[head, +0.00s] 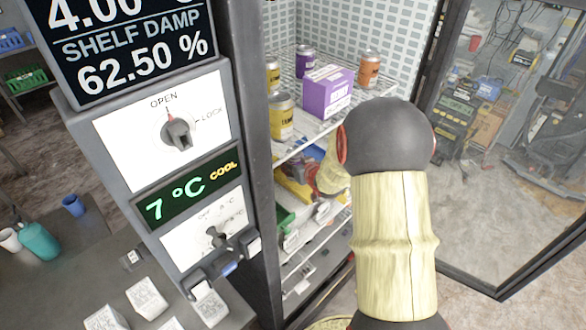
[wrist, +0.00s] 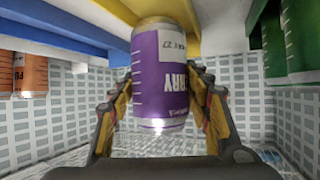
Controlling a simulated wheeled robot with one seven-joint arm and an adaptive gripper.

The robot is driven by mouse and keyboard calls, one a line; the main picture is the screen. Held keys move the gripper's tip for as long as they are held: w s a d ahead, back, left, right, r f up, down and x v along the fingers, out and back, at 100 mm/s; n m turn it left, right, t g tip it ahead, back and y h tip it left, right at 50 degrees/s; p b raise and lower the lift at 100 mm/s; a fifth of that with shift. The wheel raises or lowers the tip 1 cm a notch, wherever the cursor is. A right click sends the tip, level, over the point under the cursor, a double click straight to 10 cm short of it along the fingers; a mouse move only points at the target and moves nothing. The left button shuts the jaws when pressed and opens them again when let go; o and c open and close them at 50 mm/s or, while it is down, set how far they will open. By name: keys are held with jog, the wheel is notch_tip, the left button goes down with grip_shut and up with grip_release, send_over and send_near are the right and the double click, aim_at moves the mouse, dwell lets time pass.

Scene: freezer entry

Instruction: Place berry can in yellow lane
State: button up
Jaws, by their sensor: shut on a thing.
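The berry can (wrist: 160,85) is purple with a pale label, and its lettering is upside down in the wrist view. My gripper (wrist: 160,100) is shut on it, with one yellow finger on each side. The yellow lane (wrist: 212,35) shows right behind the can's upper end in the picture. I cannot tell whether the can touches it. In the head view my arm reaches into the open cabinet at the lower shelf. The can is not distinct there.
In the wrist view a blue lane (wrist: 95,38) with orange cans (wrist: 28,75) lies left, and green cans (wrist: 292,45) stand right. In the head view the upper shelf holds a purple box (head: 327,92), an orange can (head: 369,70) and yellow cans (head: 282,118). The glass door (head: 500,150) stands right.

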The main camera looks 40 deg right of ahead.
jog(key=shift+w+d+r, duration=0.15)
jog(key=shift+w, duration=0.3)
jog(key=shift+w+f, duration=0.1)
jog(key=shift+f, duration=1.65)
jog(key=shift+f+b, duration=0.1)
jog(key=shift+b, duration=0.2)
jog(key=shift+f, duration=0.15)
jog(key=o, duration=1.5)
